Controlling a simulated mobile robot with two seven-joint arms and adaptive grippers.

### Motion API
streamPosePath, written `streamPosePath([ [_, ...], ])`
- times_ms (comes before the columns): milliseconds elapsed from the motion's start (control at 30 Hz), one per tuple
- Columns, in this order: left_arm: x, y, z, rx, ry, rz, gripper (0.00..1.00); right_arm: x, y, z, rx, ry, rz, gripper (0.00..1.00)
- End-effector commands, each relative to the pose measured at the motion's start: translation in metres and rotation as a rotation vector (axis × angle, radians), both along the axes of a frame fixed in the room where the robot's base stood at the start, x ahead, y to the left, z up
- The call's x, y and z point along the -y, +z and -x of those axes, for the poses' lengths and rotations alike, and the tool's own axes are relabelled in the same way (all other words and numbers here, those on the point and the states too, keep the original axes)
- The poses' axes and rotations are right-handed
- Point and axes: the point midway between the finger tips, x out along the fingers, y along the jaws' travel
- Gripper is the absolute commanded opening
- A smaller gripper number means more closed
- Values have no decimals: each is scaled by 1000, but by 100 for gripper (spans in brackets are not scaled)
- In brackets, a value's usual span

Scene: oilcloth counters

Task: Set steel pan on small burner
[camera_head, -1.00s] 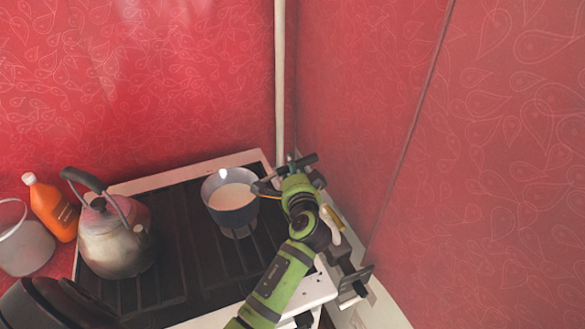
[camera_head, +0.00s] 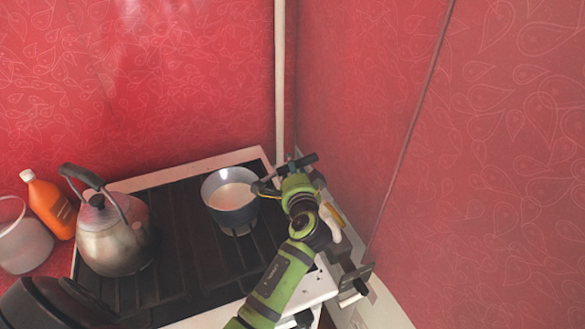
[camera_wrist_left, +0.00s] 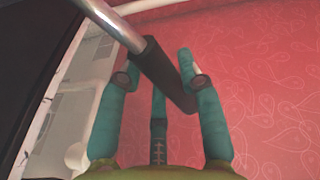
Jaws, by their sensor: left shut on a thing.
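The steel pan (camera_head: 232,214), with pale contents inside, is upright over the right back part of the dark stove top (camera_head: 190,240). A small part of a burner (camera_head: 237,232) shows just under its front edge. I cannot tell whether the pan rests on it or hangs slightly above. My left gripper (camera_head: 272,184) is at the pan's right side, shut on its handle. In the left wrist view, the fingers (camera_wrist_left: 160,80) are around the handle's dark grip (camera_wrist_left: 165,72), with its metal rod (camera_wrist_left: 112,22) leading up left. My right gripper is not in view.
A steel kettle (camera_head: 112,245) stands on the stove's left part. An orange bottle (camera_head: 52,205) and a pale container (camera_head: 22,245) stand left of the stove. A dark round object (camera_head: 50,305) is at bottom left. Red walls (camera_head: 150,80) close in behind and right.

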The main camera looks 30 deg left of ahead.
Motion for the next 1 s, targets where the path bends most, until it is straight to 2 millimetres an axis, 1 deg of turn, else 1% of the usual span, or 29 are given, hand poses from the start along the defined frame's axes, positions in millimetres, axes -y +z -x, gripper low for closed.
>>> streamPosePath([
  [67,0,2,-1,4,-1,-12,0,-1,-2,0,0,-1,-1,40],
  [100,-1,3,-1,5,-1,-12,48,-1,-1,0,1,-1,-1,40],
  [133,-1,3,-1,4,-1,-11,60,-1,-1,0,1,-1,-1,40],
  [167,-1,3,-1,3,0,-10,64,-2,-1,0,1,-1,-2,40],
  [400,0,1,0,1,0,-5,64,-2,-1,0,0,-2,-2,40],
  [433,0,-4,1,-3,1,7,64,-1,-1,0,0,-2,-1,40],
  [567,4,-3,4,-3,-1,6,64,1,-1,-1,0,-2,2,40],
  [667,11,0,15,-2,0,4,64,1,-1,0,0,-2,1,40],
  [900,36,8,46,0,-1,0,64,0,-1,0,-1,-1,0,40],
  [1000,42,11,54,2,0,-3,64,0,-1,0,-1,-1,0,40],
])
